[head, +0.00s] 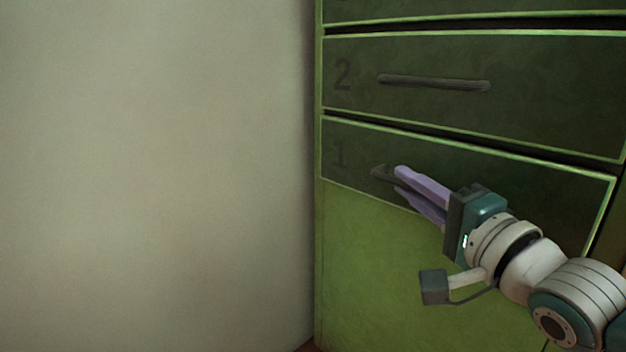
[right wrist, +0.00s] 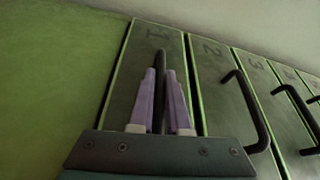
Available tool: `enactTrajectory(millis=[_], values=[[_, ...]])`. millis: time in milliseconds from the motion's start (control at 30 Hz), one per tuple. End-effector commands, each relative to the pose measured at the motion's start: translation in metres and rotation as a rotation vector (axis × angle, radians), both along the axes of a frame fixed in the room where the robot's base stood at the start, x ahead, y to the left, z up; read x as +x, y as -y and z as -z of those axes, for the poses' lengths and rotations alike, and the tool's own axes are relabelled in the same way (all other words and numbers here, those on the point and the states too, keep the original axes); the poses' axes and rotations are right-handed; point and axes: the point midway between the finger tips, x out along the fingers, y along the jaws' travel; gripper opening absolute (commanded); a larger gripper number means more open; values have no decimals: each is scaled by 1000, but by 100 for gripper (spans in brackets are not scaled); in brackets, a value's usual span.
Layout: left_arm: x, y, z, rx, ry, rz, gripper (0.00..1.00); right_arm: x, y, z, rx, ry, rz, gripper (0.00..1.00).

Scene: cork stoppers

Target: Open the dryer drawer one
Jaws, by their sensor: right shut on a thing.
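Drawer one (head: 345,178) is the lowest dark green drawer front in the head view, marked with a faint 1. It also shows in the right wrist view (right wrist: 140,70). Its dark bar handle (head: 381,171) shows only at its left end; the rest is hidden behind my right gripper. My right gripper (head: 400,180) has purple fingers and is shut on this handle. In the right wrist view the handle (right wrist: 160,62) runs between the two fingers (right wrist: 160,90). Drawer one looks about flush with the cabinet face. My left gripper is not in view.
Drawer two (head: 540,70) is above, with its own bar handle (head: 435,83). More drawers with handles show in the right wrist view (right wrist: 262,85). A plain green panel (head: 370,270) is below drawer one. A pale wall (head: 150,170) stands left of the cabinet.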

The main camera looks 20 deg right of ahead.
Motion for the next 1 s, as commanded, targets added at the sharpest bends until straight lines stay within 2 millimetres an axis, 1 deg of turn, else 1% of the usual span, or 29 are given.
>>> enactTrajectory(millis=[167,267,367,400,500,600,667,767,1000], values=[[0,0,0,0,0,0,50,0,0,0,0,1,0,0],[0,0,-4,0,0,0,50,-2,-4,-2,2,0,-1,0],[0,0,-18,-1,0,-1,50,-8,-20,-4,8,-3,-2,0],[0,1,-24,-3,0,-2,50,-12,-29,-5,9,-3,-1,0],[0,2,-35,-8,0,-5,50,-21,-51,-5,8,-4,0,0],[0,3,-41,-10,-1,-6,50,-28,-68,-3,6,-3,-1,0],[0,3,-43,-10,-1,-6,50,-31,-74,-2,4,-1,0,0],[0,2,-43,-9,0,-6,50,-32,-78,-1,0,0,1,0],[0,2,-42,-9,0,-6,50,-32,-77,0,-2,0,2,0]])
